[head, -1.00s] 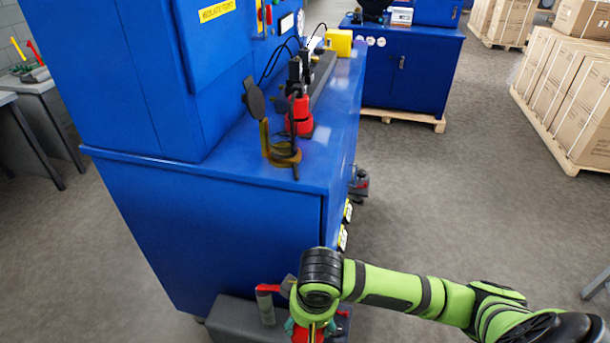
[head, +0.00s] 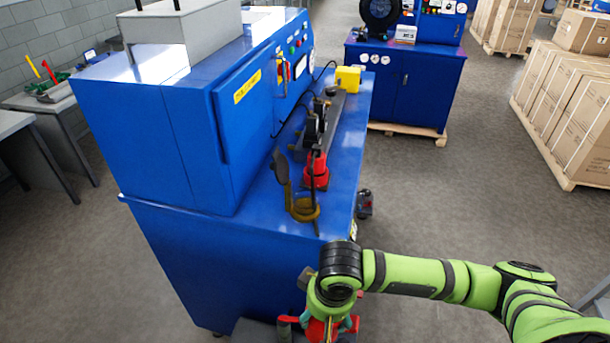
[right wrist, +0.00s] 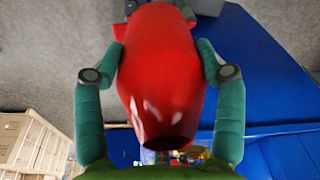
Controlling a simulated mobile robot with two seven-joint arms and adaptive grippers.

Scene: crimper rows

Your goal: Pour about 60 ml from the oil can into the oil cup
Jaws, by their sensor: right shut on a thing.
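The red oil can (right wrist: 160,75) is held between the two green fingers of my right gripper (right wrist: 160,78), one finger on each side. In the head view the right gripper (head: 332,322) is low in the picture, in front of the blue bench's near end, with part of the red can showing below my wrist. The oil cup (head: 303,210) looks like a small amber cup with a raised dark lid. It stands on the near end of the bench top, apart from the can. Its inside cannot be made out. My left gripper is out of view.
The blue bench (head: 225,262) carries a tall blue cabinet (head: 160,135) close left of the cup. A red-based tool (head: 316,172) stands just behind the cup, and a yellow block (head: 348,78) farther back. Open floor lies to the right, before cartons (head: 560,110).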

